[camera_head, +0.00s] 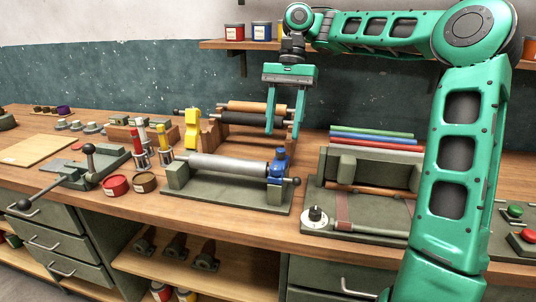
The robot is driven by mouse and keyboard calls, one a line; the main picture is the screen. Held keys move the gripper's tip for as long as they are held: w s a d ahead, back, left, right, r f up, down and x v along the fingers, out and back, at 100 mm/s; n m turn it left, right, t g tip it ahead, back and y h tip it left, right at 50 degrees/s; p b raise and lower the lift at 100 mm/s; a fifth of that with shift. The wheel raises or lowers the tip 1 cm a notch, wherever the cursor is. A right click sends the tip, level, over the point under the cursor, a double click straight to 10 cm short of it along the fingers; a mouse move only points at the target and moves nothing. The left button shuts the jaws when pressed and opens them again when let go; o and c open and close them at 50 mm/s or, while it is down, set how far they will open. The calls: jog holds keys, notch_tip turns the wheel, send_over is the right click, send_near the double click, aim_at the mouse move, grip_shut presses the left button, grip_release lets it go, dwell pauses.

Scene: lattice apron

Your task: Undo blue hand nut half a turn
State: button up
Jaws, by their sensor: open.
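The blue hand nut (278,164) stands at the right end of a grey roller (230,164) on a green-grey base fixture (270,199) on the workbench. A small dark ball-ended lever (293,181) sticks out to the right beside it. My gripper (284,132) hangs from my green arm with its two long fingers pointing down. It is open and empty, and appears above the blue hand nut in the picture. The exact distance between the fingertips and the nut cannot be told from this view.
Behind are rollers (250,118) on a wooden rack and a yellow block (192,128). Left are red and brown tins (116,185), upright tubes and a lever press (88,149). Right is a machine with a white dial (315,218). A shelf (222,44) with jars hangs above.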

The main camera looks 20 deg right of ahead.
aim_at(276, 166)
jog(key=shift+w+a+f, duration=0.1)
jog(key=shift+w+f, duration=0.05)
jog(key=shift+f, duration=0.6)
jog(key=shift+w+a+f, duration=0.1)
jog(key=shift+f, duration=0.6)
jog(key=shift+s+f, duration=0.3)
jog(key=shift+f, duration=0.15)
jog(key=shift+x, duration=2.6)
jog(key=shift+w+a, duration=0.1)
